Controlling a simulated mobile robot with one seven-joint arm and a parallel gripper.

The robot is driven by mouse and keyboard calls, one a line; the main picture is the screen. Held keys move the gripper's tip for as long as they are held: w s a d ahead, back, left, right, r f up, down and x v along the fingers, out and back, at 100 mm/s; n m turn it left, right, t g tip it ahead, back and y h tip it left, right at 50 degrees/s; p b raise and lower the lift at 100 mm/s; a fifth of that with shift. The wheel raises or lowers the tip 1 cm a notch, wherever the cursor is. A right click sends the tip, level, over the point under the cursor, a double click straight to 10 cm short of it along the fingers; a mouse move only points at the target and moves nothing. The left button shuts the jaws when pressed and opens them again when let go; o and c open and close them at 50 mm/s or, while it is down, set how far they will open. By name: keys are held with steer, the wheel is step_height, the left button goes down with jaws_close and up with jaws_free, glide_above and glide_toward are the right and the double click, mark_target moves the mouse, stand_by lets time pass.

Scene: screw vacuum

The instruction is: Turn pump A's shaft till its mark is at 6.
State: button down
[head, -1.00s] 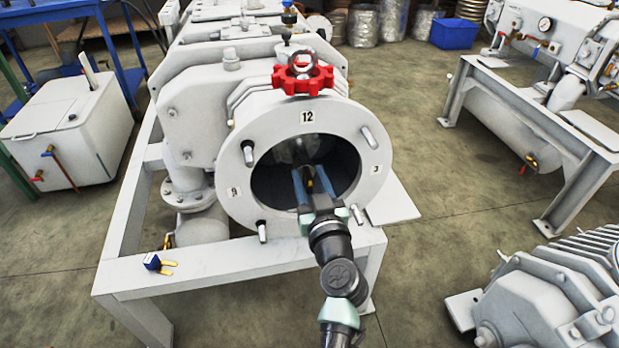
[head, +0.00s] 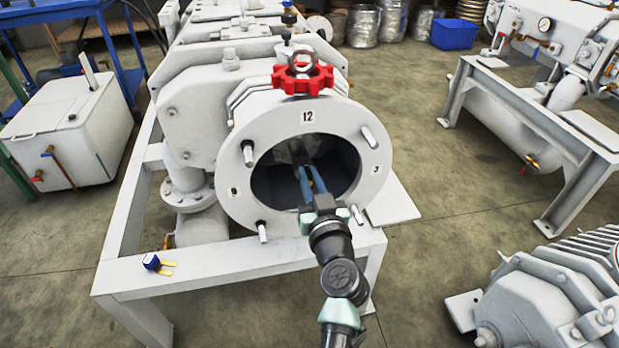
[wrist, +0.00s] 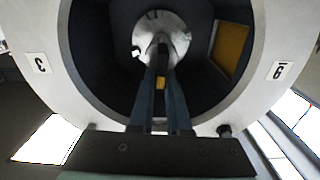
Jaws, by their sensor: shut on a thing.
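Pump A's round white flange (head: 235,195) faces me, with the 12 (head: 307,117) at the top and the 3 (head: 376,170) at the right. My gripper (head: 302,172) reaches through its dark opening. In the wrist view the dial appears upside down, with the 3 (wrist: 40,63) at left and the 9 (wrist: 279,70) at right. There the gripper's blue fingers (wrist: 161,60) are shut on the middle of the grey shaft (wrist: 178,22). A small white mark (wrist: 137,53) shows at the shaft's left edge, on the side of the 3. The fingers hide the shaft's lower part.
Studs such as this one (head: 368,135) stick out around the flange. A red handwheel (head: 302,78) sits above it. A small blue-and-yellow piece (head: 152,262) lies on the white frame (head: 215,272). Another machine (head: 545,300) stands at lower right; open floor lies between.

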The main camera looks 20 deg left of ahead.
step_height(320, 180, down, 4)
steer(key=m+p, duration=0.5)
steer(key=m, duration=3)
steer(key=shift+r+p, duration=0.15)
steer(key=shift+p, duration=0.25)
steer(key=c, duration=0.9)
jaws_free()
